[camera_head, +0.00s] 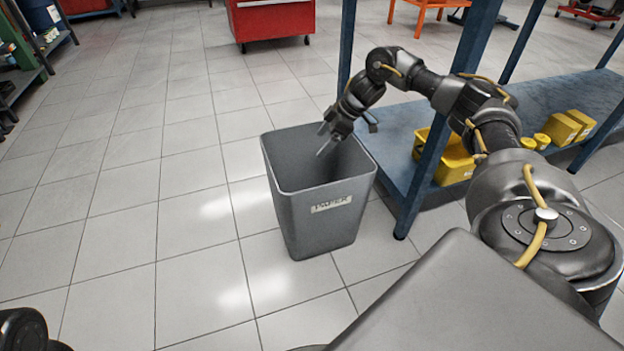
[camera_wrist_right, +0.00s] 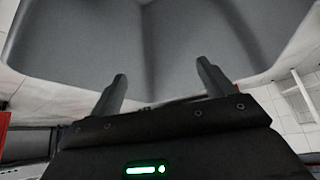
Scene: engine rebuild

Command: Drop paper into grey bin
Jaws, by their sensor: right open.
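The grey bin (camera_head: 318,215) stands upright on the tiled floor near the middle of the head view, with a pale label on its front. My right gripper (camera_head: 325,140) reaches over the bin's back right rim, with its fingers over the opening and pointing left. In the right wrist view the gripper (camera_wrist_right: 162,82) is open, with nothing between its two fingers. The grey inner walls of the bin (camera_wrist_right: 75,45) fill the space ahead of them. No paper shows in either view; the bottom of the bin is hidden. My left gripper is not in view.
A blue shelf frame (camera_head: 403,130) stands right of the bin, with a yellow bin (camera_head: 455,165) and smaller yellow boxes (camera_head: 568,127) on its lower shelf. A red cabinet (camera_head: 272,20) stands behind. The floor to the left (camera_head: 120,210) is clear.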

